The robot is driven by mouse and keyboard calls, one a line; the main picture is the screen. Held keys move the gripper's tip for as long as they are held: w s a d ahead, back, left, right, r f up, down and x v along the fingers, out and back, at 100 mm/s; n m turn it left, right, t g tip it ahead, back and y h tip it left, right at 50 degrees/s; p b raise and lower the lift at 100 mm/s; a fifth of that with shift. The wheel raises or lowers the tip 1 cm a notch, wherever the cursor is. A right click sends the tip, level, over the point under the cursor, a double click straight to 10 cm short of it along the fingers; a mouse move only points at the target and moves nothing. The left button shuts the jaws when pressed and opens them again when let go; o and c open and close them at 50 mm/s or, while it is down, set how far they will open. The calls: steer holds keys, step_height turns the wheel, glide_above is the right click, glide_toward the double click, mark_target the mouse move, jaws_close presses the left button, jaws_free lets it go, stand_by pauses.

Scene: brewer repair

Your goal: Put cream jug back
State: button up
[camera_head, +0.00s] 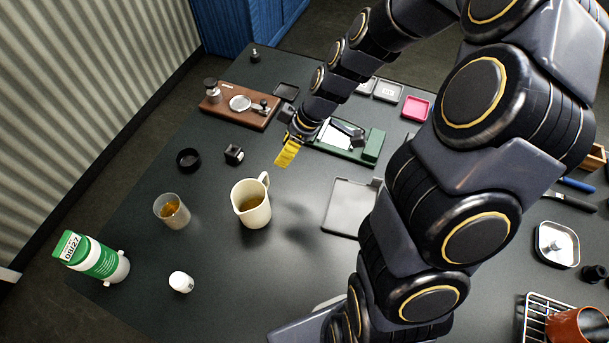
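The cream jug (251,213) stands upright on the dark table, left of the picture's middle, with brown liquid inside. Its handle is at the upper right. My gripper (286,153) is above the table, up and to the right of the jug and apart from it. A yellow ridged piece shows at its tip; I cannot tell whether this is its fingers or something held. Whether the gripper is open or shut is unclear at this size.
A glass with amber liquid (172,211) stands left of the jug. A white-green carton (92,258) and a small white pot (181,282) are at front left. A green-framed tray (371,148), a wooden board (228,116) and a grey square plate (347,222) lie around. My arm covers the right middle.

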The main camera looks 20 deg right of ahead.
steer(key=s+a+r+m+g+h, duration=0.1)
steer(key=s+r+m, duration=0.4)
steer(key=s, duration=0.6)
steer(key=s+r+m+g+h, duration=0.2)
steer(key=s+r+m, duration=0.3)
steer(key=s+r, duration=0.4)
steer(key=shift+s+a+r+g+h, duration=0.2)
steer(key=shift+s+a+g+h, duration=0.15)
steer(key=shift+s+h, duration=0.6)
